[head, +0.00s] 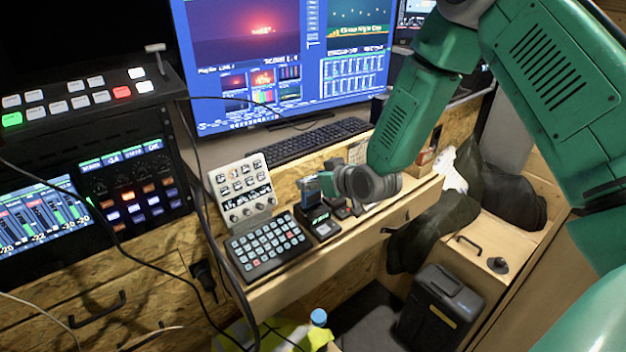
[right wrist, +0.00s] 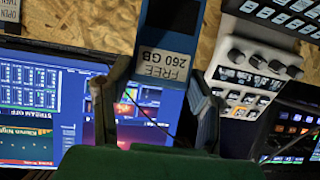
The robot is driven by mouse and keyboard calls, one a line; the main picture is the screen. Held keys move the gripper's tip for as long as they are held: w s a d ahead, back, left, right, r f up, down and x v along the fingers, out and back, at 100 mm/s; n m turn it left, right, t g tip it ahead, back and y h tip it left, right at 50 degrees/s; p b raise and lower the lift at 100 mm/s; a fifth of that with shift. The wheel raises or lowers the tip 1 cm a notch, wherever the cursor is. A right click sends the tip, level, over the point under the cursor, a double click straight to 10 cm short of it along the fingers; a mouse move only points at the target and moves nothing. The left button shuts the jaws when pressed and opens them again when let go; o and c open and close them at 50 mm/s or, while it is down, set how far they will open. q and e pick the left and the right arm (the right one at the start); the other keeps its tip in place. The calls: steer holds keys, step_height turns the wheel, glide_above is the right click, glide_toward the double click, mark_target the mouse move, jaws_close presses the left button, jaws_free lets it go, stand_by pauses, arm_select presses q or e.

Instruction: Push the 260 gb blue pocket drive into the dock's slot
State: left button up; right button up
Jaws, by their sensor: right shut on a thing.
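The blue pocket drive (right wrist: 172,25) carries a white label reading FREE 260 GB in the right wrist view. My right gripper (right wrist: 155,80) is shut on it, with one finger on each side. In the head view the drive (head: 309,186) shows as a small blue piece at my right gripper (head: 326,184), over the black dock (head: 325,229) with a small lit green display. The dock's slot is hidden behind the drive and gripper. I cannot tell whether the drive's lower end is in the slot. My left gripper is not in view.
A button keypad (head: 268,250) lies left of the dock, with a white knob panel (head: 241,190) behind it. A keyboard (head: 318,139) and large monitor (head: 285,60) stand farther back. Loose black cables hang at the left. The wooden shelf's front edge (head: 345,240) is close to the dock.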

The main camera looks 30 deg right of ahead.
mark_target(313, 195)
steer(key=shift+f+b, duration=1.75)
steer(key=shift+f, duration=0.7)
steer(key=o, duration=1.5)
steer(key=shift+o, duration=0.2)
steer(key=shift+s+r, duration=0.1)
steer(key=shift+s, duration=0.1)
steer(key=v, duration=1.1)
steer(key=shift+s, duration=0.2)
steer(key=shift+r, duration=0.1)
